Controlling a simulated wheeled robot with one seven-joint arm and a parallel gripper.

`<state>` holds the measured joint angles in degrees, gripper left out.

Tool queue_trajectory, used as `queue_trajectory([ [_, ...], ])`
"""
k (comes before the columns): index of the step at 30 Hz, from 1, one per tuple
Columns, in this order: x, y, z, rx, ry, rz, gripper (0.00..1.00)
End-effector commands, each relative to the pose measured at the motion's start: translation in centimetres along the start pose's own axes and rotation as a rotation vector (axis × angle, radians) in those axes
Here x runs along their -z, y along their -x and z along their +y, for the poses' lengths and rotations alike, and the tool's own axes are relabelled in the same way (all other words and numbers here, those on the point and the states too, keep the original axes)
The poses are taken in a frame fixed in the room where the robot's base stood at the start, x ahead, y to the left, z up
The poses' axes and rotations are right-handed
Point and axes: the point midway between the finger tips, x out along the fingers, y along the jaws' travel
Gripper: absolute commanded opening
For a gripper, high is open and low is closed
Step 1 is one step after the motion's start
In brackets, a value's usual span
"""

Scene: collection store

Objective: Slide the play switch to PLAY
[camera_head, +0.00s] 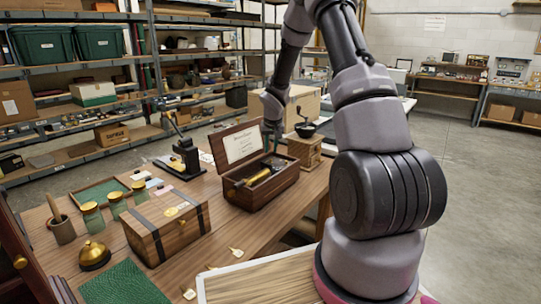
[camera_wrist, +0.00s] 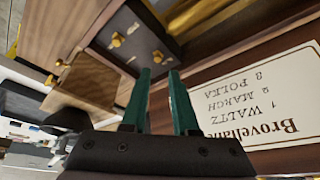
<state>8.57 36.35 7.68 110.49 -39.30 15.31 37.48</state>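The wooden music box (camera_head: 262,192) stands open on the table, with brass parts inside. Its raised lid carries a white card (camera_head: 245,144), which also shows in the wrist view (camera_wrist: 250,95) with the lines WALTZ, MARCH and POLKA. In the wrist view a dark panel (camera_wrist: 135,38) inside the box has two small brass knobs, one on the left (camera_wrist: 117,40) and one on the right (camera_wrist: 158,56). I cannot read which, if either, is the play switch. My gripper (camera_wrist: 161,78) has green fingers apart with nothing between them. It is over the back right of the box.
A hand-cranked wooden grinder (camera_head: 305,147) stands close behind the box on the right. A strapped wooden chest (camera_head: 168,229), several jars (camera_head: 93,216) and a brass bell (camera_head: 94,255) are at the left. A black device (camera_head: 184,158) stands behind.

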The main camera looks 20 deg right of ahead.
Motion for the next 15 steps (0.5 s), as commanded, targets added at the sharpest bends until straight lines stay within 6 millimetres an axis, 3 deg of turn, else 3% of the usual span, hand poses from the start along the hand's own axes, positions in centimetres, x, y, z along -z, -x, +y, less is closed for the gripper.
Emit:
queue_trajectory([
  [6,0.1,4.2,0.0,0.000,-0.001,0.002,0.28],
  [15,0.0,6.0,0.0,0.001,-0.001,-0.001,0.28],
])
